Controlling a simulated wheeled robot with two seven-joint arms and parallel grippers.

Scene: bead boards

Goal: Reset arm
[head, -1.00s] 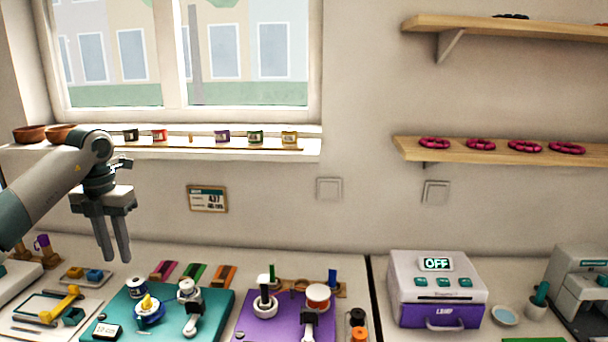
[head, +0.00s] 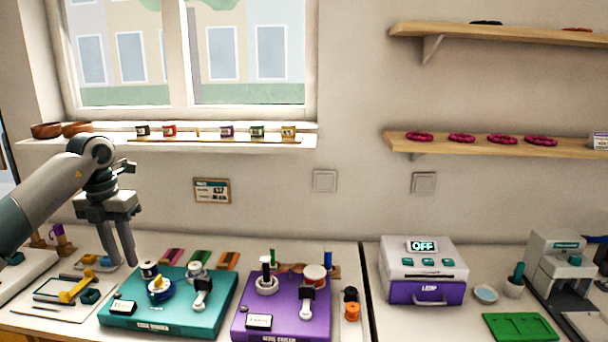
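My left gripper (head: 122,250) shows in the head view at the left, its fingers pointing down above the back left of the worktop. A narrow gap shows between the two fingers, and nothing is seen held there. My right gripper is not in view.
A teal board (head: 180,318) and a purple board (head: 293,328) with fittings stand on the worktop. Right of them are a white and purple machine reading OFF (head: 424,270) and a green tray (head: 520,327). A shelf (head: 505,147) holds pink rings.

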